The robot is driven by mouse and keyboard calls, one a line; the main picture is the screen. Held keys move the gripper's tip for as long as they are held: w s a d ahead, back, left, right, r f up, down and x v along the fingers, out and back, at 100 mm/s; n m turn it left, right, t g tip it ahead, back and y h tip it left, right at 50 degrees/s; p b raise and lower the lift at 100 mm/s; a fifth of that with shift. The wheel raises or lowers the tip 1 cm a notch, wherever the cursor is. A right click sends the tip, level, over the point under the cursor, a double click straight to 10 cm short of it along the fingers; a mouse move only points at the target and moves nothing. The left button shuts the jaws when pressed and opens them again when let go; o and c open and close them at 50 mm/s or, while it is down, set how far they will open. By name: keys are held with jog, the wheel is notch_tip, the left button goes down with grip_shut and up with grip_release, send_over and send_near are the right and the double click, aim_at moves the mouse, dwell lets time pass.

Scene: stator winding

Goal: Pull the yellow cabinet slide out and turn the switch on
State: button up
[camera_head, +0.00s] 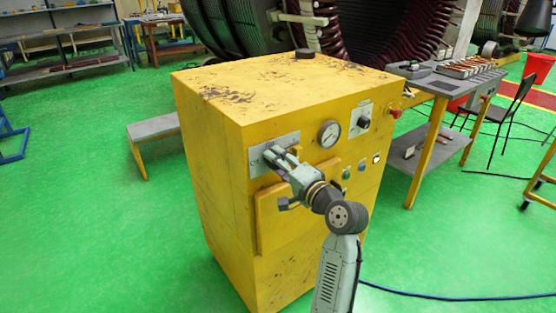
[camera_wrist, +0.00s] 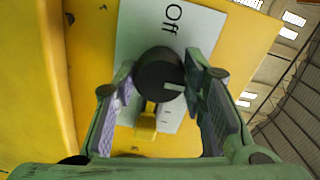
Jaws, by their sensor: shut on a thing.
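The yellow cabinet (camera_head: 215,165) stands on the green floor in the head view. A grey plate (camera_head: 258,166) sits at the upper left of its front, with my gripper (camera_head: 277,156) against it. In the wrist view, the black round switch (camera_wrist: 160,66) lies between the fingers of my gripper (camera_wrist: 163,88), which is shut on it. Its white mark points to the right of the picture. The word "Off" shows above it on the pale plate (camera_wrist: 197,25). The yellow slide (camera_wrist: 146,123) shows below the switch, between the fingers. My gripper hides the switch in the head view.
The cabinet front also has a round gauge (camera_head: 330,134), another black knob (camera_head: 364,122), a red button (camera_head: 396,113) and small buttons. A side table (camera_head: 440,84) with tools stands at right, a low grey bench (camera_head: 153,127) at left. A blue cable (camera_head: 455,298) crosses the floor.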

jog(key=shift+d, duration=0.1)
dwell(0.4)
jog(key=o, duration=1.2)
jog(key=shift+c, duration=0.2)
jog(key=v, duration=1.2)
